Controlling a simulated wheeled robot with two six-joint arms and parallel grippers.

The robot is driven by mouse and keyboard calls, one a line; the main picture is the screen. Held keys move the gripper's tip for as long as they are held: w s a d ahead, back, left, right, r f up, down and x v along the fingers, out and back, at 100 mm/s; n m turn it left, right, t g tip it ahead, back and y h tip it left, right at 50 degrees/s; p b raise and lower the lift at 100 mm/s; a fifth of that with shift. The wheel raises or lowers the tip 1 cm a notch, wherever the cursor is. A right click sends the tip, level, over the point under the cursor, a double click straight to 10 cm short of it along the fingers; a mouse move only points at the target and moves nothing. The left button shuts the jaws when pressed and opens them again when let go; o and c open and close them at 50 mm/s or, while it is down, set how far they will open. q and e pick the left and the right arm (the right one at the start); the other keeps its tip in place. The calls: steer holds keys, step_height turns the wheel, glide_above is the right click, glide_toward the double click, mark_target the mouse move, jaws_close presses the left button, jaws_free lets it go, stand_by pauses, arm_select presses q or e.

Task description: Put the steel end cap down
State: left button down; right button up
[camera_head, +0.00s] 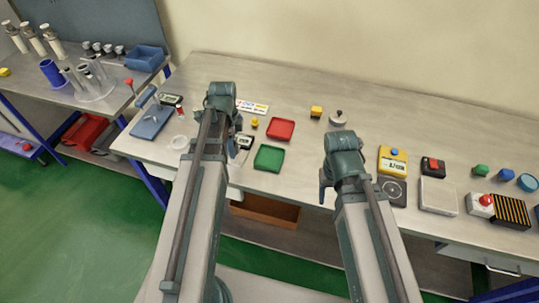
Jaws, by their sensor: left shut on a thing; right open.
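I cannot tell whether that piece touches the bench. My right gripper (323,186) is open and empty near the bench's front edge, right of the green tray.
Scales, buttons and a striped block crowd the right. The bench's back strip is clear.

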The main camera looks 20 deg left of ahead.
arm_select(q)
steer(key=b, duration=0.1)
glide_above(270, 159)
steer(key=shift+s+a+f, duration=0.1)
steer(key=shift+a+f, duration=0.35)
steer(key=shift+f, duration=0.1)
steer(key=f+b, duration=0.3)
steer(key=shift+d, duration=0.4)
steer(key=shift+f+b, duration=0.3)
steer(key=shift+f, duration=0.15)
steer(key=shift+c, duration=1.5)
jaws_free()
